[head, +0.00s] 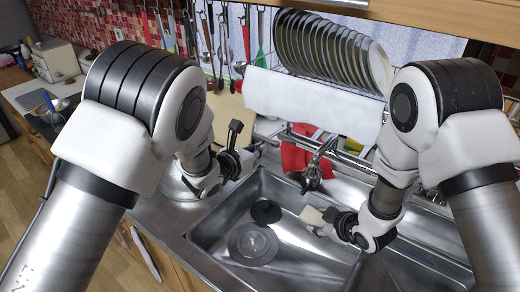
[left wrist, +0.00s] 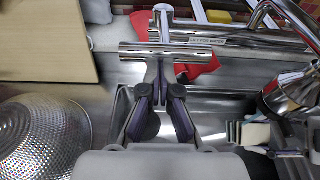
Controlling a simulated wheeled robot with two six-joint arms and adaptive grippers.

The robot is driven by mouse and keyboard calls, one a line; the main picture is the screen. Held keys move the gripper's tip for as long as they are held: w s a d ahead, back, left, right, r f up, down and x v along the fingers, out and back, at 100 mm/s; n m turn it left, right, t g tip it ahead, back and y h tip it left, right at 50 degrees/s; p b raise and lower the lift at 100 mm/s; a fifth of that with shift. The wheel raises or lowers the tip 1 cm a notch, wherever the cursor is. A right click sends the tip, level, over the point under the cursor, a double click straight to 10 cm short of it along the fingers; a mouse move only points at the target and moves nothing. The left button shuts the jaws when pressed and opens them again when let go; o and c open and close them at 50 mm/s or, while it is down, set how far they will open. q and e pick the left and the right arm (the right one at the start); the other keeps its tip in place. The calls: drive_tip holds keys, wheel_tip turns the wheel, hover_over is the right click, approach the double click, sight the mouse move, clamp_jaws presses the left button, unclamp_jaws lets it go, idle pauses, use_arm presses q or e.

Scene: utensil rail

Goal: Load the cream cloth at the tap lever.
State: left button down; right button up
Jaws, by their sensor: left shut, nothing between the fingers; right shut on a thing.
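The tap (head: 313,172) stands at the sink's back edge. A metal lever bar labelled "LIFT FOR WATER" (left wrist: 218,41) lies beyond my left gripper in the left wrist view. My left gripper (head: 256,150) is shut and empty, its fingers (left wrist: 160,88) close to a metal crossbar; I cannot tell whether they touch. My right gripper (head: 322,219) is shut on a small cream piece (head: 311,215), apparently the cream cloth, held over the sink below the tap. It also shows at the right of the left wrist view (left wrist: 255,134). The gripper hides part of it.
The steel sink (head: 205,235) has a drain and a black stopper (head: 265,211). A red cloth (head: 294,157) hangs behind the tap. A white sheet (head: 312,104) hangs before a plate rack (head: 330,45). A perforated metal bowl (left wrist: 42,137) lies left of my left gripper.

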sight(271, 137)
use_arm(q)
wheel_tip(271, 137, down, 4)
drive_tip(key=shift+r, duration=0.1)
drive_tip(key=c, duration=1.8)
unclamp_jaws()
drive_tip(key=v, duration=0.9)
drive_tip(key=shift+s+a+r, duration=0.1)
drive_tip(key=shift+s+r, duration=0.1)
drive_tip(key=shift+r, duration=0.15)
drive_tip(key=shift+c, duration=0.2)
drive_tip(key=o, duration=0.6)
drive_tip(key=shift+s+a, duration=0.15)
drive_tip(key=shift+s, duration=0.05)
drive_tip(key=shift+o, duration=0.3)
drive_tip(key=shift+d+n, duration=0.2)
drive_tip(key=shift+n, duration=1)
drive_tip(key=w+d+r+n+g+h, duration=0.2)
drive_tip(key=d+r+n+h, duration=0.25)
drive_tip(key=n, duration=0.35)
drive_tip(key=w+a+f+n+h, duration=0.3)
drive_tip(key=a, duration=0.3)
drive_tip(key=shift+g+y, duration=0.25)
drive_tip(key=shift+g, duration=0.05)
drive_tip(key=x, duration=1)
drive_tip(key=shift+d+r, duration=0.2)
drive_tip(key=shift+d, duration=0.25)
drive_tip(key=shift+w+d+r, duration=0.1)
drive_tip(key=shift+w+d, duration=0.15)
drive_tip(key=shift+d, duration=0.2)
